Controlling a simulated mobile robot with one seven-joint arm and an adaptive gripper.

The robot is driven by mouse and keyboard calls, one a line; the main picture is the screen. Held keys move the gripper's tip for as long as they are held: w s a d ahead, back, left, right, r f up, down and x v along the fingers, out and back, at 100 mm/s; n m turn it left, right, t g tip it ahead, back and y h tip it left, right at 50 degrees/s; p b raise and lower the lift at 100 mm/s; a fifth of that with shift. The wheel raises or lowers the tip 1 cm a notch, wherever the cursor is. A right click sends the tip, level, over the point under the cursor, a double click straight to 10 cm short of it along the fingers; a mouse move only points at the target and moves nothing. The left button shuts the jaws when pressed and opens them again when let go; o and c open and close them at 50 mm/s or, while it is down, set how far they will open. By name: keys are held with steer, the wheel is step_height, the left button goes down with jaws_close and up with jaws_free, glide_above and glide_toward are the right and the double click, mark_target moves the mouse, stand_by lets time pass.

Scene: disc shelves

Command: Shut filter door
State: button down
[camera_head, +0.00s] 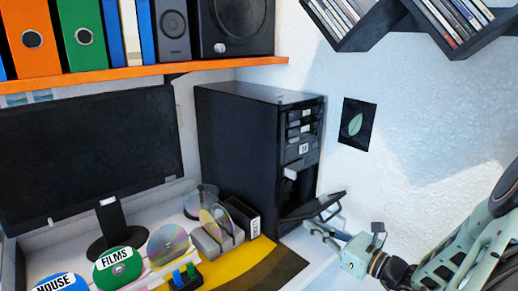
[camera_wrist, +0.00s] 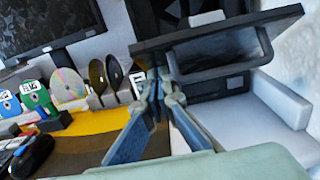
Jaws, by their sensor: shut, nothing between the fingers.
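The filter door (camera_head: 312,207) is a dark framed flap low on the front of the black computer tower (camera_head: 236,150). It stands open, tilted outward from the tower, with a dark cavity above it. In the wrist view the door (camera_wrist: 215,45) fills the upper right, its frame close in front of my fingers. My gripper (camera_head: 318,228) is at the lower right, just below and beside the door's outer part. In the wrist view my gripper (camera_wrist: 162,88) has its fingertips together, empty, at the door's lower left edge. I cannot tell whether they touch it.
A monitor (camera_head: 90,160) stands left of the tower. Discs in a holder (camera_head: 215,240), a FILMS disc (camera_head: 117,268) and a yellow mat (camera_head: 262,255) lie on the desk. An orange shelf (camera_head: 140,74) hangs above. The white wall (camera_head: 400,150) bounds the right side.

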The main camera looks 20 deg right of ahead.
steer(key=shift+w+a+r, duration=0.15)
steer(key=shift+w+r, duration=0.05)
steer(key=shift+r, duration=0.05)
stand_by(0.3)
steer(key=shift+w+a+r+p, duration=0.25)
steer(key=shift+w+r+p, duration=0.15)
steer(key=shift+w+p, duration=0.15)
steer(key=shift+w+a, duration=0.1)
steer(key=shift+w, duration=0.05)
steer(key=shift+w+r, duration=0.1)
